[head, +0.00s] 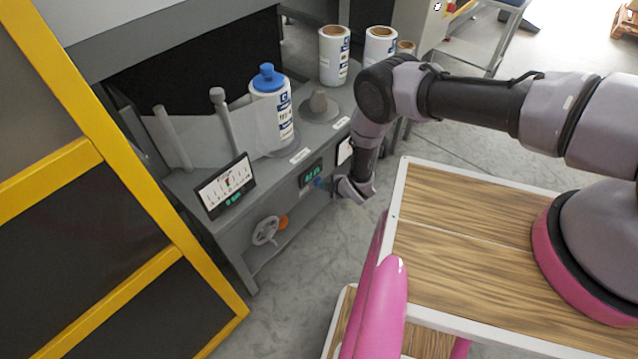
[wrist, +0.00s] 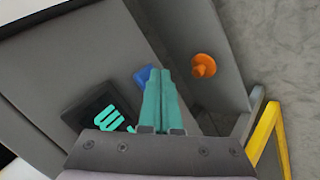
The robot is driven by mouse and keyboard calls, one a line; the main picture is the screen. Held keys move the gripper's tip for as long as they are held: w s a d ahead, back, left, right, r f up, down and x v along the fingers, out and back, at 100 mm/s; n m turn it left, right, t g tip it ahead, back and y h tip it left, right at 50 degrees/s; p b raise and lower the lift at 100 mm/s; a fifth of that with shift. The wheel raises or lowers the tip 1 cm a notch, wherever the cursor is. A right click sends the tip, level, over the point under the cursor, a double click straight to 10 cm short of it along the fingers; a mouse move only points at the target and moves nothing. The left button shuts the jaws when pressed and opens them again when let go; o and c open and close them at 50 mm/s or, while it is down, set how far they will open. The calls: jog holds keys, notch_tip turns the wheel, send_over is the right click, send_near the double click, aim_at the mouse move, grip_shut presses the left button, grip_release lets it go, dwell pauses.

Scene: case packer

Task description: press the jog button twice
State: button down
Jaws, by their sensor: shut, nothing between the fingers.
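A small blue button (head: 318,183) is on the front panel of the grey machine, just beside a small dark display with teal digits (head: 311,174). In the wrist view the blue button (wrist: 143,75) is partly hidden behind my fingers. I cannot read a jog label on it. My gripper (head: 331,184) is shut and empty in front of the panel. Its teal fingers (wrist: 160,72) point at the panel, with their tips close to the button's right side in the wrist view. I cannot tell whether they touch it.
An orange knob (wrist: 203,66) and a grey handwheel (head: 265,231) are on the lower front. A tilted screen (head: 226,187) stands on the left ledge. A white bottle with a blue cap (head: 272,110) stands on the machine. A yellow-framed guard (head: 130,200) is at left. A wood-topped cart (head: 450,235) is at right.

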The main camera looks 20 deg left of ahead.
jog(key=shift+w+a, duration=0.15)
jog(key=shift+a, duration=0.2)
dwell(0.5)
jog(key=shift+d, duration=0.1)
jog(key=shift+s+d, duration=0.35)
jog(key=shift+d, duration=0.35)
jog(key=shift+s+d, duration=0.3)
jog(key=shift+d, duration=0.5)
jog(key=shift+s+d, duration=0.35)
jog(key=shift+d, duration=0.4)
jog(key=shift+s+d, duration=0.3)
jog(key=shift+d, duration=0.5)
jog(key=shift+d, duration=0.1)
dwell(0.7)
jog(key=d, duration=0.1)
jog(key=s+d, duration=0.1)
jog(key=d, duration=0.1)
jog(key=shift+s+d, duration=0.15)
jog(key=shift+s, duration=0.1)
